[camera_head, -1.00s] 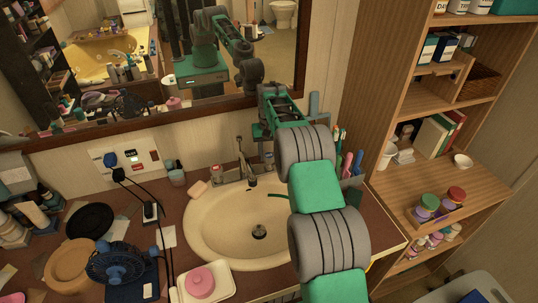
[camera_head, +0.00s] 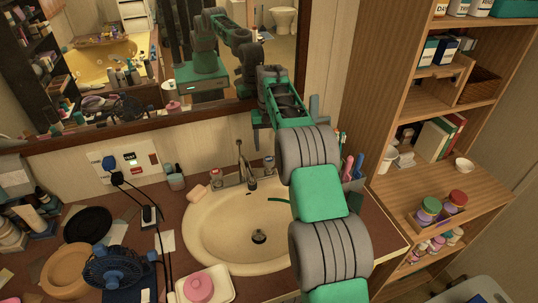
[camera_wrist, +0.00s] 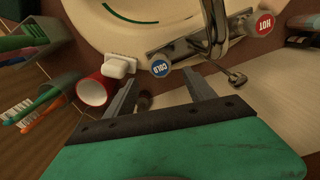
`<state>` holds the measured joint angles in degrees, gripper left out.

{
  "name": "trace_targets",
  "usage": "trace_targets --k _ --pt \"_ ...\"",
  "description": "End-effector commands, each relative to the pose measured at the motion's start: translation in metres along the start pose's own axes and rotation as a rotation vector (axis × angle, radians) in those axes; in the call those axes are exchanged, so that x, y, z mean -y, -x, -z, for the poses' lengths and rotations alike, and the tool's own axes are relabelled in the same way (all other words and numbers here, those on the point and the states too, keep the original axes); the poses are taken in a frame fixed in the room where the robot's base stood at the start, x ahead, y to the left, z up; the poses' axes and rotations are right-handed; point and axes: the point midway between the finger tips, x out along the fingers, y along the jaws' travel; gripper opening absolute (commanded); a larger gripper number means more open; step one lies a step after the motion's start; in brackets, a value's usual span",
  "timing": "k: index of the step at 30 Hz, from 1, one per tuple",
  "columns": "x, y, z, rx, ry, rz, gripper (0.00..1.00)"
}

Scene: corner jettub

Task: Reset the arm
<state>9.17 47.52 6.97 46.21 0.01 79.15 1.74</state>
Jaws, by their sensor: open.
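My gripper (camera_wrist: 162,92) is open, with nothing between its two grey fingers in the wrist view. In the head view my green and grey arm (camera_head: 318,190) reaches up over the right side of the sink, and its end is close to the wall below the mirror, partly hidden by my own links. In the wrist view the faucet (camera_wrist: 215,30) with its COLD and HOT knobs lies beyond the fingers. A red cup (camera_wrist: 95,91) and a small white object (camera_wrist: 119,66) are near the left finger; I cannot tell whether anything touches it.
The cream sink (camera_head: 215,245) is set in a brown counter. Toothbrushes (camera_wrist: 40,100) stand close by at the left in the wrist view. A mirror (camera_head: 150,117) hangs behind. A fan (camera_head: 115,268) and soap dish (camera_head: 222,285) are left; a wooden shelf (camera_head: 430,185) stands right.

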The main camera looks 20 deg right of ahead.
Motion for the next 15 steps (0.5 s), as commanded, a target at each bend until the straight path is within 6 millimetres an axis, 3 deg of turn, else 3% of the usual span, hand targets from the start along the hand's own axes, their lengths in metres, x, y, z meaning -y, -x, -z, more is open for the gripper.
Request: trace_targets --k 4,15 --pt "-0.0001 0.0105 -0.0003 0.001 0.0 0.0 0.63" --pt "0.0005 0.0129 -0.0013 0.0 0.001 0.0 0.63"
